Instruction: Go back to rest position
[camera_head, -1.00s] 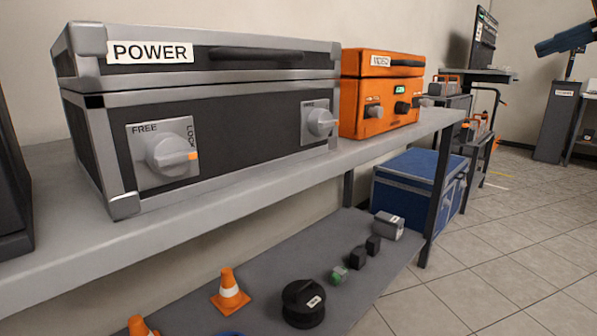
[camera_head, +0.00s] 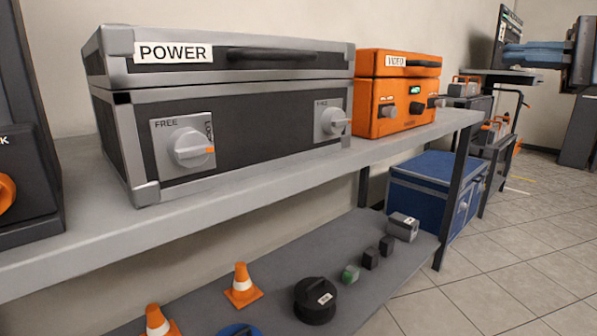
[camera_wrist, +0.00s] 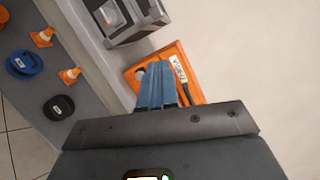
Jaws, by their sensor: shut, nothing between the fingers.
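My gripper (camera_head: 508,57) reaches in from the upper right edge of the head view, its blue fingers pointing left. In the wrist view my gripper (camera_wrist: 156,68) shows two blue fingers side by side, shut with nothing between them. They overlap the orange VIDEO case (camera_wrist: 138,75) in that picture, with no visible contact. The orange VIDEO case (camera_head: 397,112) stands on the upper shelf, right of the large black-and-grey POWER case (camera_head: 270,133). The POWER case's left knob (camera_head: 190,148) points toward its LOCK side. Its right knob (camera_head: 332,121) points right.
The upper shelf (camera_head: 260,192) also holds a dark case (camera_head: 28,150) at far left. The lower shelf (camera_head: 300,255) holds orange cones (camera_head: 242,288), a black disc-shaped item (camera_head: 316,300) and small blocks. A blue case (camera_head: 435,185) stands beyond. Tiled floor (camera_head: 500,240) is clear at right.

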